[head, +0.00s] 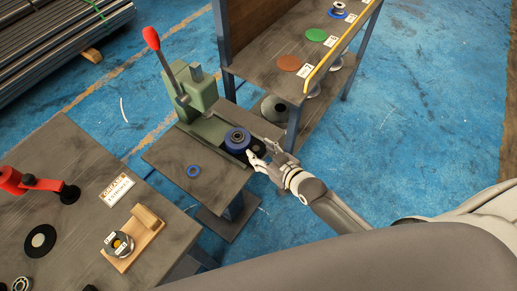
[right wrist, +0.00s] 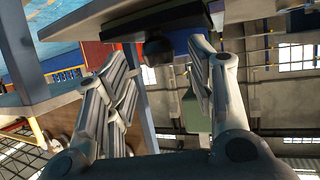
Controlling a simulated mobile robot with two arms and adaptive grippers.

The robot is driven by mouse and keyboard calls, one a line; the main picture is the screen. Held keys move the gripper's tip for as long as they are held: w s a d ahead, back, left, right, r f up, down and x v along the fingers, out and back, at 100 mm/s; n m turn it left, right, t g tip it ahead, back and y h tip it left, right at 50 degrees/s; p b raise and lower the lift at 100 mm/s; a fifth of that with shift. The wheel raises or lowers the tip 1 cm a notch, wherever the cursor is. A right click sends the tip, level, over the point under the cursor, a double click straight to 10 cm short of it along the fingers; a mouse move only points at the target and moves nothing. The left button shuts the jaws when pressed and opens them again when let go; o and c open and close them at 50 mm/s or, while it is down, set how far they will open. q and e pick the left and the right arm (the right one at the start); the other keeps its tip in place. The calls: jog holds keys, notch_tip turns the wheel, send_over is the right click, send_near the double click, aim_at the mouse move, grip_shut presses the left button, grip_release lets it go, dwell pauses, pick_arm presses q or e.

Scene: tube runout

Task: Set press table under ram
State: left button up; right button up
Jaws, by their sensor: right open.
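The green press (head: 200,95) stands on a small grey stand, its red-knobbed lever (head: 151,38) raised. Its green base runs toward me. At the base's near end sits a blue roller part (head: 237,139) with a bearing in its centre, in front of the ram and not under it. A dark round knob (head: 259,150) is beside it. My right gripper (head: 266,154) is open at the knob, fingers apart. In the right wrist view a dark knob (right wrist: 159,48) shows between the open fingers (right wrist: 165,85); I cannot tell whether they touch it. My left gripper is out of view.
A shelf rack (head: 265,60) with coloured discs stands close behind my right gripper. A workbench (head: 75,235) at the left carries a red tool (head: 25,182) and a wooden block holder (head: 135,240). Blue floor is clear at right.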

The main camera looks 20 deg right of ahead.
jog(key=shift+x, duration=1.05)
jog(key=shift+c, duration=0.3)
grip_shut()
